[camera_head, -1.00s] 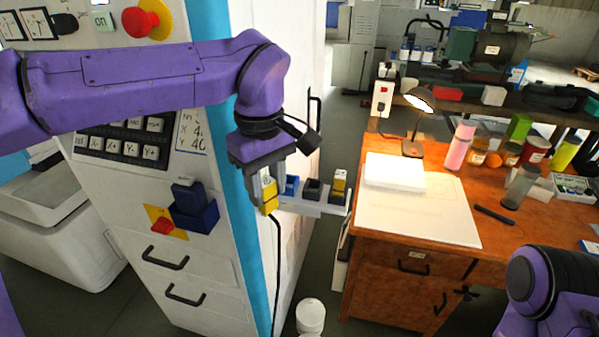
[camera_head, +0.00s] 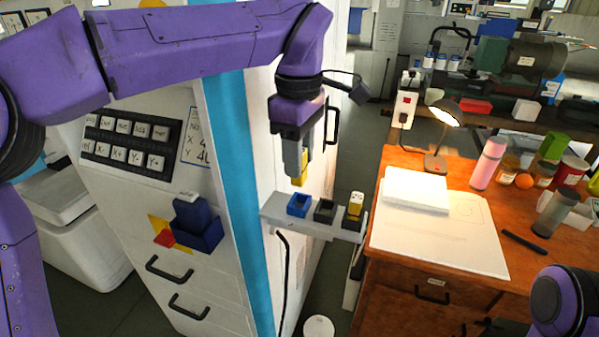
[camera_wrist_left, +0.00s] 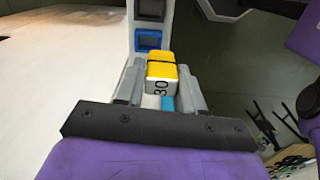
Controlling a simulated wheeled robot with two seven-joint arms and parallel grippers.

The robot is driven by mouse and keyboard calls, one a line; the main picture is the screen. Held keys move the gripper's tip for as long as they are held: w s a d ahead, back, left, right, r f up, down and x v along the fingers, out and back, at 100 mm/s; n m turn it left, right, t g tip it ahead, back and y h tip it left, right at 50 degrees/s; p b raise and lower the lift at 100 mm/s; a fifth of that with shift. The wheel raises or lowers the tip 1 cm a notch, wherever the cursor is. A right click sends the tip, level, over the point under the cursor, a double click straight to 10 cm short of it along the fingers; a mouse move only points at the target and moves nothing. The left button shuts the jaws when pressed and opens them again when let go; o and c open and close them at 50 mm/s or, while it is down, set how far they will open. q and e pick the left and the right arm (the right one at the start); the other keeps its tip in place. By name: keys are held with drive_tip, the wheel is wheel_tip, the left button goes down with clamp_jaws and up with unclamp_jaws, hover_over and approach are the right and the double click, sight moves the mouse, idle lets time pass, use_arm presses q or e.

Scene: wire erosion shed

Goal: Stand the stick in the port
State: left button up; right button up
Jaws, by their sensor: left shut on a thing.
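My left gripper (camera_head: 298,168) is shut on a yellow and white stick (camera_head: 300,180) and holds it over the left part of a small white shelf. In the left wrist view the stick (camera_wrist_left: 161,72) has a yellow top and a white face marked 30, between the two fingers. The shelf (camera_head: 275,215) carries a blue-rimmed socket (camera_head: 298,205) and a dark socket (camera_head: 324,211); both look empty. A yellow and white stick (camera_head: 356,200) stands in the right-hand holder. The held stick looks apart from the sockets. My right gripper is out of view.
The white machine cabinet (camera_head: 215,285) stands left of the shelf, with a keypad (camera_head: 130,143) and a dark blue block (camera_head: 195,222). A wooden desk (camera_head: 400,270) is close on the right, with a lamp (camera_head: 440,130) and several bottles.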

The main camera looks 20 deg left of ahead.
sight(300, 180)
use_arm(q)
drive_tip(key=f, duration=0.2)
drive_tip(key=w+f, duration=0.1)
drive_tip(key=f, duration=0.1)
drive_tip(key=w+f, duration=0.1)
drive_tip(key=f, duration=0.1)
drive_tip(key=shift+w+a, duration=0.15)
drive_tip(key=shift+a, duration=0.2)
drive_tip(key=shift+f, duration=0.15)
drive_tip(key=shift+f, duration=0.4)
drive_tip(key=o, duration=1)
drive_tip(key=shift+r, duration=0.1)
wheel_tip(300, 180, up, 13)
drive_tip(key=shift+r+p, duration=0.1)
drive_tip(key=shift+p, duration=0.95)
